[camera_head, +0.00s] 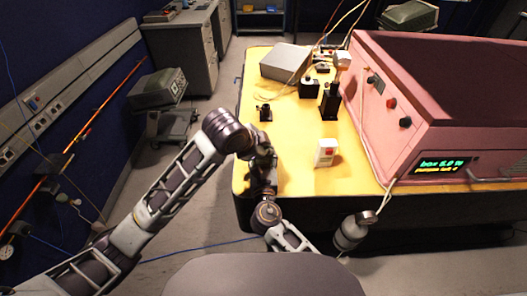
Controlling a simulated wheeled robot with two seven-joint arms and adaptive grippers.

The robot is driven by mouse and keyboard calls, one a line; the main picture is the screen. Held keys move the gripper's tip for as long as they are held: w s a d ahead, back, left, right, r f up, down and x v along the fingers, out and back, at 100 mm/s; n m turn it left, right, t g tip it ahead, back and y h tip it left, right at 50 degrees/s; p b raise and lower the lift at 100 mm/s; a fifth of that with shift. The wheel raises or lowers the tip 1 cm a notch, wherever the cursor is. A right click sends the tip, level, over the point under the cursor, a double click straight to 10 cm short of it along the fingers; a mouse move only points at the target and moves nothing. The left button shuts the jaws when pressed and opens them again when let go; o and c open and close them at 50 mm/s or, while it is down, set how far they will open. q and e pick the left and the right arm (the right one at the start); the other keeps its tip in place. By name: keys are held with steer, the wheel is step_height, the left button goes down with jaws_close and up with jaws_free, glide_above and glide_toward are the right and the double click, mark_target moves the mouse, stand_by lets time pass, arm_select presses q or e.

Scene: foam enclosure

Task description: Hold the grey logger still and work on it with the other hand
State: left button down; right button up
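A small pale box with a red patch (325,153) stands upright on the yellow tabletop (295,178), near its front edge. A larger, flat grey box (286,62) lies at the back left of the table. I cannot tell for certain which of these is the grey logger. My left arm reaches in from the left, and my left gripper (262,172) is a dark shape over the table's front left corner. It is apart from both boxes. Its fingers blend into the dark links, so their opening is unclear. My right gripper cannot be made out.
A pink enclosure (385,146) with knobs and a lit display fills the right of the table. A black stand (329,101) and small black parts (264,112) stand farther back. Thin cables run at the rear. A grey cabinet (185,55) is at the back left.

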arm_select(q)
steer(key=shift+w+a, duration=0.15)
arm_select(e)
steer(key=shift+s+a, duration=0.1)
steer(key=shift+a, duration=0.05)
arm_select(q)
steer(key=v, duration=1)
arm_select(e)
steer(key=o, duration=1.1)
steer(key=shift+o, duration=0.2)
